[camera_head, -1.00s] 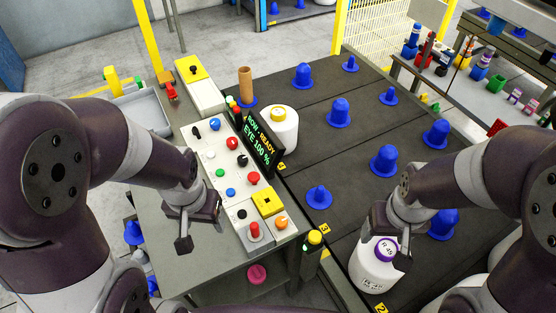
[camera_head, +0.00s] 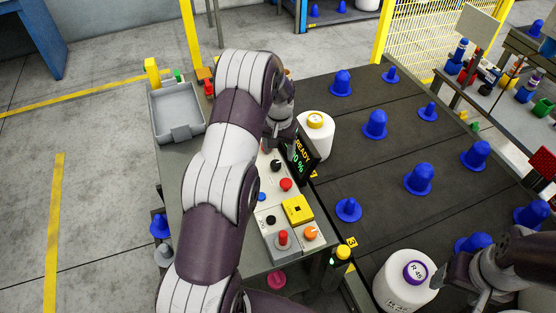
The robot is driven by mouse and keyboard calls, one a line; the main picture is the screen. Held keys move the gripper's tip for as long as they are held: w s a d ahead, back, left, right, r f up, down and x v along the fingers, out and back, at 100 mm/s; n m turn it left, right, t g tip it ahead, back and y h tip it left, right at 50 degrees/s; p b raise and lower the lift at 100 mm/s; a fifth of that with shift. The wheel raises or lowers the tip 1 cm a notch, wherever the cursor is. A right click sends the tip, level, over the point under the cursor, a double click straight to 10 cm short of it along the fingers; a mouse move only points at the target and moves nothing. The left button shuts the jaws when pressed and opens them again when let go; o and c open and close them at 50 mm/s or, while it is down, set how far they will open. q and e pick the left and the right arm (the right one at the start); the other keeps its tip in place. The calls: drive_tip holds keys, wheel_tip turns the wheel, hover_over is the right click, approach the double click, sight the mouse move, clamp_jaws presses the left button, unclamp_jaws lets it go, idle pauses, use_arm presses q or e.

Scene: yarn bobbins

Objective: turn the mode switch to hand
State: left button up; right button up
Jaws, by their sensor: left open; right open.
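The pale control panel (camera_head: 265,182) stands at the table's right side. It carries a black selector knob (camera_head: 277,165), a red button (camera_head: 286,184), a blue button (camera_head: 262,197), a yellow box (camera_head: 298,209) and an orange knob (camera_head: 311,233). I cannot read which control is the mode switch. My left gripper (camera_head: 268,143) is open above the panel's far part, left of the display (camera_head: 301,156). My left arm hides the panel's far controls. My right gripper (camera_head: 461,289) is open beside the white bobbin (camera_head: 405,282), at lower right; contact cannot be told.
The dark peg table (camera_head: 390,205) with several blue pegs lies to the right. Another white bobbin with a yellow top (camera_head: 317,134) stands just behind the display. A grey tray (camera_head: 175,112) sits at the far left of the panel table. A yellow-topped post (camera_head: 342,253) stands near the front.

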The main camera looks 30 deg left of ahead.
use_arm(q)
drive_tip(key=w+a+f, duration=0.1)
drive_tip(key=w+a, duration=0.3)
drive_tip(key=w, duration=0.1)
drive_tip(key=b, duration=0.8)
hover_over(276, 163)
wheel_tip(276, 163, down, 7)
drive_tip(key=shift+f, duration=0.2)
wheel_tip(276, 163, down, 4)
drive_tip(key=shift+a+r+p, duration=0.1)
drive_tip(key=shift+r+p, duration=0.1)
drive_tip(key=shift+p, duration=0.6)
drive_tip(key=shift+f, duration=0.55)
drive_tip(key=shift+m, duration=0.3)
drive_tip(key=c, duration=1.1)
